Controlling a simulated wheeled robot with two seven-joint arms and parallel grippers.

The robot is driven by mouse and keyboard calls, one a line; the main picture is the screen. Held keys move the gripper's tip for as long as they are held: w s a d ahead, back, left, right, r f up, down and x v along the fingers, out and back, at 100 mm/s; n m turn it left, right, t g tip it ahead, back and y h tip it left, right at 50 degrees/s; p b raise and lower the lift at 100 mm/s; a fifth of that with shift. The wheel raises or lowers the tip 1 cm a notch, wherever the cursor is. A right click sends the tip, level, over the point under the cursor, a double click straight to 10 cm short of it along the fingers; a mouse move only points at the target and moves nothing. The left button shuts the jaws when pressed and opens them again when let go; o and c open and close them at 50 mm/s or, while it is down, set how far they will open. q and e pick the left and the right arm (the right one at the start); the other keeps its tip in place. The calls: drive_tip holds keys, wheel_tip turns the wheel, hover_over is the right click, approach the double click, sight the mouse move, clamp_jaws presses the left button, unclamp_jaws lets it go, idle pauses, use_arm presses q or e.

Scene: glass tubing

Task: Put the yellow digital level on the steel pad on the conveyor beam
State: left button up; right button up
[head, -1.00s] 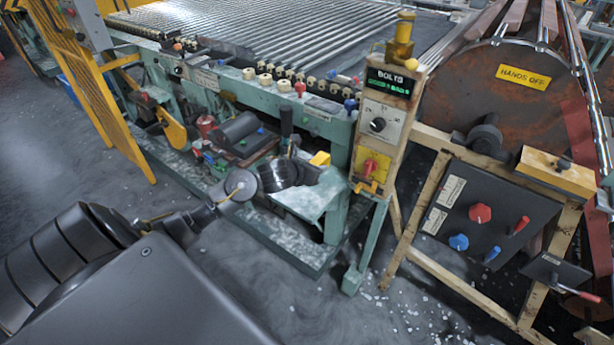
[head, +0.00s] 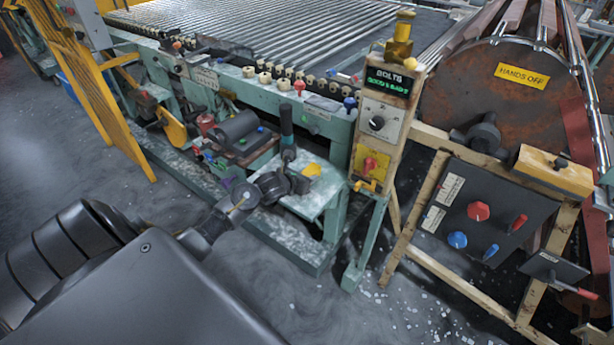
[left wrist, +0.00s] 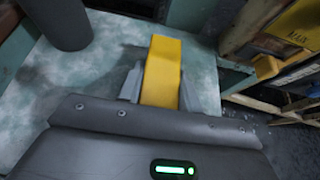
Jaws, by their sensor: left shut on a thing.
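The yellow digital level (left wrist: 162,66) is between the two grey fingers of my left gripper (left wrist: 161,90) in the left wrist view, with its yellow end sticking out ahead. In the head view the level (head: 312,169) shows as a small yellow patch just beyond my left gripper (head: 301,181), over the pale green shelf (head: 318,200). I cannot tell whether it touches the shelf. The conveyor beam (head: 232,84) is the green rail along the front of the rollers. I cannot make out the steel pad on it for sure. My right gripper is not in view.
A dark upright handle (head: 286,122) stands close to the left gripper. A control post (head: 380,125) with a lit display rises to the right of the shelf. Knobs (head: 265,79) line the beam. A black control panel (head: 480,215) stands at the right.

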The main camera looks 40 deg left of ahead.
use_arm(q)
drive_tip(key=shift+f, duration=0.15)
drive_tip(key=o, duration=1.2)
